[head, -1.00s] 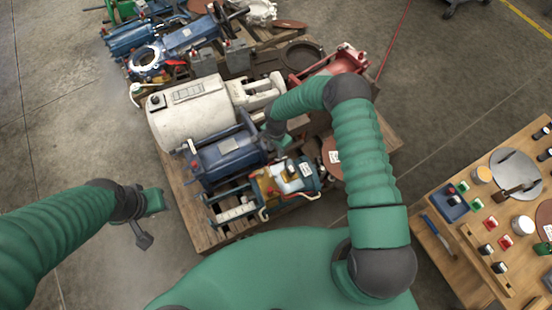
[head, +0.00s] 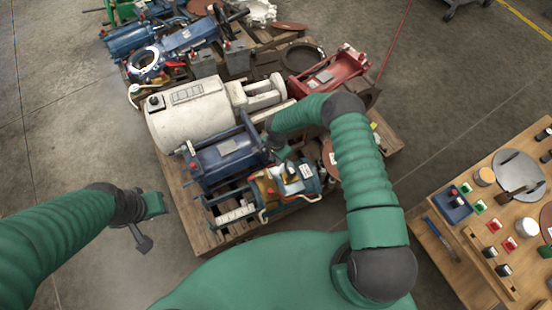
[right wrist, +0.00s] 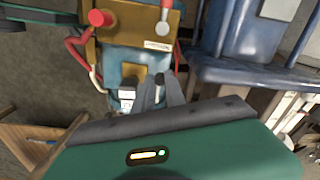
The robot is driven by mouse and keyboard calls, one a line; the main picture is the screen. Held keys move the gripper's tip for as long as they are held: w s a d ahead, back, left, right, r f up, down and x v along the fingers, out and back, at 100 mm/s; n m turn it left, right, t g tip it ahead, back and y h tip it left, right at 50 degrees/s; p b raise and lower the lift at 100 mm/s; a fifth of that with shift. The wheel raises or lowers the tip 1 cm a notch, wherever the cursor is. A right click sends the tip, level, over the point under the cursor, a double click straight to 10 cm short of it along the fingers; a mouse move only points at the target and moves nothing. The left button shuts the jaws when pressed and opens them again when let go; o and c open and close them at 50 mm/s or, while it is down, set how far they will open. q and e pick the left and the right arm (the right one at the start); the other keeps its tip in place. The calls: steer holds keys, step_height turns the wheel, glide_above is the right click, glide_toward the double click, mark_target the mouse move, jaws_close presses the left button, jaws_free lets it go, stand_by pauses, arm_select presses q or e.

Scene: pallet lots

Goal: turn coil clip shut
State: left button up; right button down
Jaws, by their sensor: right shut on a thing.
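The coil unit (head: 282,184), a blue body with a brass-coloured panel, lies on the pallet's near side. It also shows in the right wrist view (right wrist: 126,50), with a red knob, a pale-tipped lever and red and white leads. My right gripper (head: 282,156) is at its far edge, partly hidden by my arm. In the right wrist view the dark fingers (right wrist: 160,92) are closed together at the unit's lower edge, beside a small pale block (right wrist: 127,96). What they grip, seemingly the coil clip, is mostly hidden. My left gripper (head: 148,220) hangs over bare floor, touching nothing.
A blue motor frame (head: 222,155) stands close beside the coil unit. A large cream motor (head: 188,115) and a red machine (head: 328,75) share the wooden pallet (head: 200,235). A wooden table (head: 450,275) with small parts stands at right. Floor at left is clear.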

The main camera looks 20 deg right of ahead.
mark_target(291, 169)
steer(key=shift+r, duration=0.1)
stand_by(0.3)
steer(key=shift+s+n, duration=0.2)
steer(key=shift+n, duration=0.8)
steer(key=s+d+n, duration=0.1)
steer(key=n, duration=0.3)
steer(key=s+d+n, duration=0.1)
steer(key=n, duration=0.2)
steer(key=s+d+n+p, duration=0.1)
steer(key=n, duration=0.3)
steer(key=shift+s+n, duration=0.2)
steer(key=shift+n, duration=0.1)
steer(key=shift+s+d+n, duration=0.1)
steer(key=shift+d+n, duration=0.35)
steer(key=shift+n, duration=0.65)
steer(key=shift+d+n, duration=0.4)
steer(key=shift+n, duration=0.7)
steer(key=c, duration=1.4)
jaws_free()
